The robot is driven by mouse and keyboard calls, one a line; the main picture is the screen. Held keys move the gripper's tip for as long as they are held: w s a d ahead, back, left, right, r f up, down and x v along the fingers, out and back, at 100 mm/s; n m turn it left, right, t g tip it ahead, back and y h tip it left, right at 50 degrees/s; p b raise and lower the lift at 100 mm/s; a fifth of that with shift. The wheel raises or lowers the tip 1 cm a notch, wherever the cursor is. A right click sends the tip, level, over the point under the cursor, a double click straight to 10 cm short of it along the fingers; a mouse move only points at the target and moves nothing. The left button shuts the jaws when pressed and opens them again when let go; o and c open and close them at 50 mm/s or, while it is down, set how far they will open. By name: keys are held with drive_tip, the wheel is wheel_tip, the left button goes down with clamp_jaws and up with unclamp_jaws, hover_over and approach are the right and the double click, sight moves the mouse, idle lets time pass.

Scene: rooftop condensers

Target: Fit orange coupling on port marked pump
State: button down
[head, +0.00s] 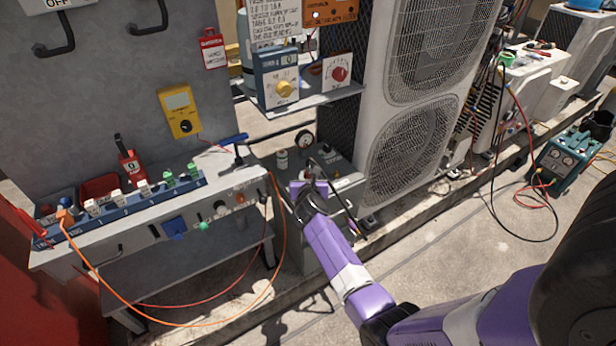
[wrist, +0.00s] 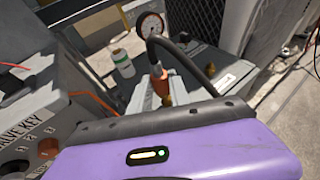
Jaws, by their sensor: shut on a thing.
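The orange coupling (wrist: 158,84) stands roughly upright at the middle of the wrist view, just past my gripper's edge. A black hose (wrist: 186,60) arches from its top to the right. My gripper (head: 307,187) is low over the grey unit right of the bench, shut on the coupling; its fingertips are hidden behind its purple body. A brass fitting (wrist: 228,82) is on the unit's top, right of the coupling. I cannot read any pump marking, and the coupling's lower end is partly hidden, so I cannot tell whether it is seated on a port.
A pressure gauge (head: 304,140) and a small white-and-green bottle (head: 282,159) stand behind my gripper. The bench (head: 105,252) with knobs and an orange hose (head: 200,322) is at left. A condenser (head: 417,130) rises close at right. Open floor (head: 440,260) lies at front right.

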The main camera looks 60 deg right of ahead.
sight(308, 166)
drive_tip(key=shift+f+b, duration=0.9)
drive_tip(key=shift+f, duration=0.5)
idle(1.5)
drive_tip(key=c, duration=1.1)
unclamp_jaws()
drive_tip(key=shift+c, duration=0.2)
drive_tip(key=shift+r, duration=0.15)
wheel_tip(308, 166, up, 7)
drive_tip(key=p, duration=0.8)
drive_tip(key=shift+r, duration=0.1)
